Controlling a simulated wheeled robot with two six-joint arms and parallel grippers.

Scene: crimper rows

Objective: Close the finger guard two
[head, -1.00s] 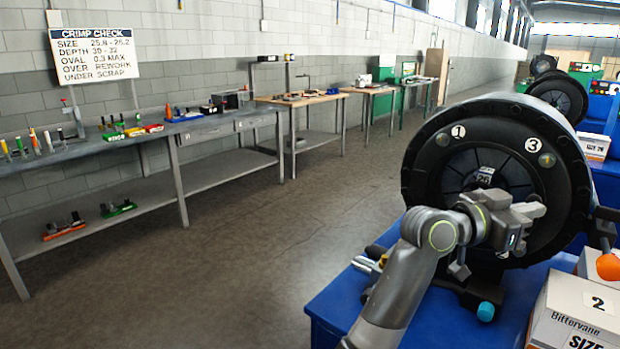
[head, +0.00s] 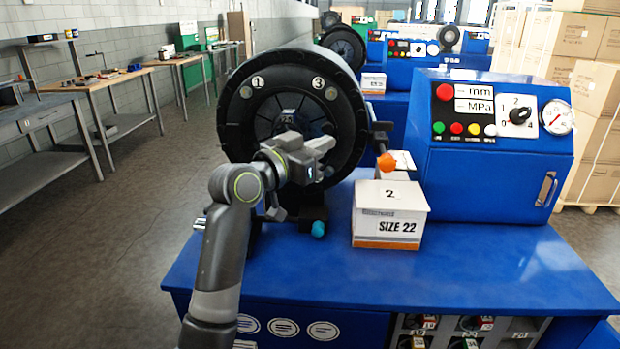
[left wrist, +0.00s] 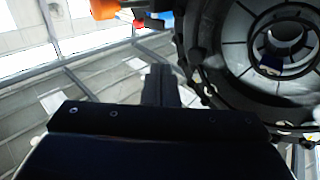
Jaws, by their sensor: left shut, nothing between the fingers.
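A round black crimper head (head: 236,125) stands on the blue machine, with white marks 1 and 3 on its upper face. A dark arm with an orange knob (head: 387,162) sticks out at its right side; I cannot tell whether this is finger guard two. An orange part also shows at the top of the left wrist view (left wrist: 104,9). My left gripper (head: 322,160) is in front of the crimper head's lower middle, shut and empty, and hides part of it. Its dark fingers (left wrist: 158,86) are together in the left wrist view, apart from the ring. My right gripper is out of view.
A white box marked 2 and SIZE 22 (head: 391,212) stands on the blue table (head: 480,275), right of my left gripper. A blue control panel (head: 490,175) with buttons, dial and gauge stands behind it. Workbenches (head: 40,122) line the left wall. The table's front right is clear.

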